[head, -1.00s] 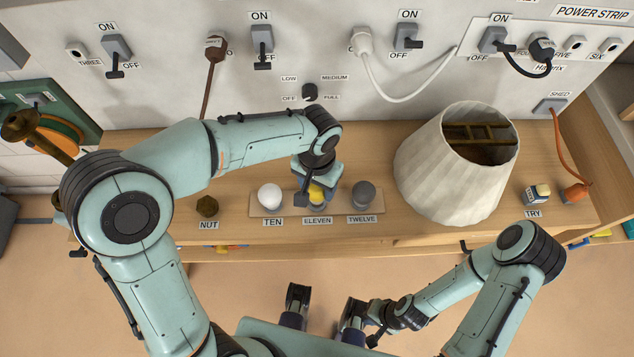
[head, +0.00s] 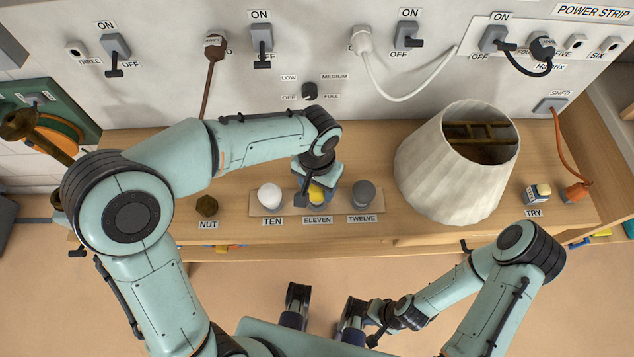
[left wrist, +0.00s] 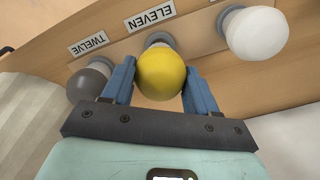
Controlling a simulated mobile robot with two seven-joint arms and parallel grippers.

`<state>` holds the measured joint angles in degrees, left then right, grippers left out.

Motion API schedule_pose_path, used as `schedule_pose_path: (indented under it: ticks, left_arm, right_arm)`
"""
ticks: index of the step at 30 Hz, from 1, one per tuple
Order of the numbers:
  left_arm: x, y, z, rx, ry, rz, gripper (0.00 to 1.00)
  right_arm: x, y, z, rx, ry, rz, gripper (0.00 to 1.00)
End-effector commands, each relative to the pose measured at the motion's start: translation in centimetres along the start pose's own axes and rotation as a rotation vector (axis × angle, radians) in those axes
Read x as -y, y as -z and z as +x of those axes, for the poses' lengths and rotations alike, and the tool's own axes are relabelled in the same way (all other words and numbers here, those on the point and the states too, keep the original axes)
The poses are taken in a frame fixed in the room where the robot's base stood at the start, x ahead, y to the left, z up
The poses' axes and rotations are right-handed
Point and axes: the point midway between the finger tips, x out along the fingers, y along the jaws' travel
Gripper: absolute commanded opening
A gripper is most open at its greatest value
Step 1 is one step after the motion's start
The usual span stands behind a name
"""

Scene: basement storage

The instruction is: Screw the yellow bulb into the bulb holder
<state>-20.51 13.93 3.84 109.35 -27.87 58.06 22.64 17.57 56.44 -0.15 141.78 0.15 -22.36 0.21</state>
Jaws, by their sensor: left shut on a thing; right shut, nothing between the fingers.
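My left gripper (head: 317,190) is over the spot labelled ELEVEN. Its blue fingers, clear in the left wrist view (left wrist: 159,82), are shut on the round yellow bulb (left wrist: 160,72), one on each side. The bulb shows in part in the head view (head: 317,196), under the gripper. A grey round base (left wrist: 158,39) shows just beyond the bulb by the ELEVEN label; the bulb hides most of it, and I cannot tell whether they touch. My right gripper (head: 375,332) is shut and empty, low in front of the shelf. No separate bulb holder can be told for certain.
A white bulb (head: 269,196) at TEN and a grey bulb (head: 363,195) at TWELVE flank the yellow one closely. A large lampshade (head: 445,170) stands right. A brown nut (head: 207,206) is left; a small block (head: 538,194) sits above TRY. Cords and switches line the wall.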

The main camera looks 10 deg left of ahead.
Motion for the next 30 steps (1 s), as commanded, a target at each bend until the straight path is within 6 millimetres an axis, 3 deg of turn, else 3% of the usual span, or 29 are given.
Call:
schedule_pose_path:
  ticks: [24, 25, 27, 30]
  left_arm:
    - [0.0, 0.0, 2.2, 0.001, 0.001, 0.000, 0.16]
    - [0.0, 0.0, 2.1, 0.001, 0.001, 0.000, 0.68]
    - [0.0, 0.0, 2.0, 0.000, 0.000, 0.000, 0.88]
    - [0.0, 0.0, 2.0, 0.000, 0.000, 0.000, 0.88]
  right_arm:
    - [-0.5, 0.0, 1.5, 0.005, -0.002, 0.002, 0.00]
    - [-0.5, 0.0, 1.5, 0.004, -0.001, 0.002, 0.00]
    - [-0.5, 0.0, 1.4, 0.004, -0.001, 0.001, 0.00]
    - [-0.5, 0.0, 1.4, 0.004, -0.001, 0.002, 0.00]
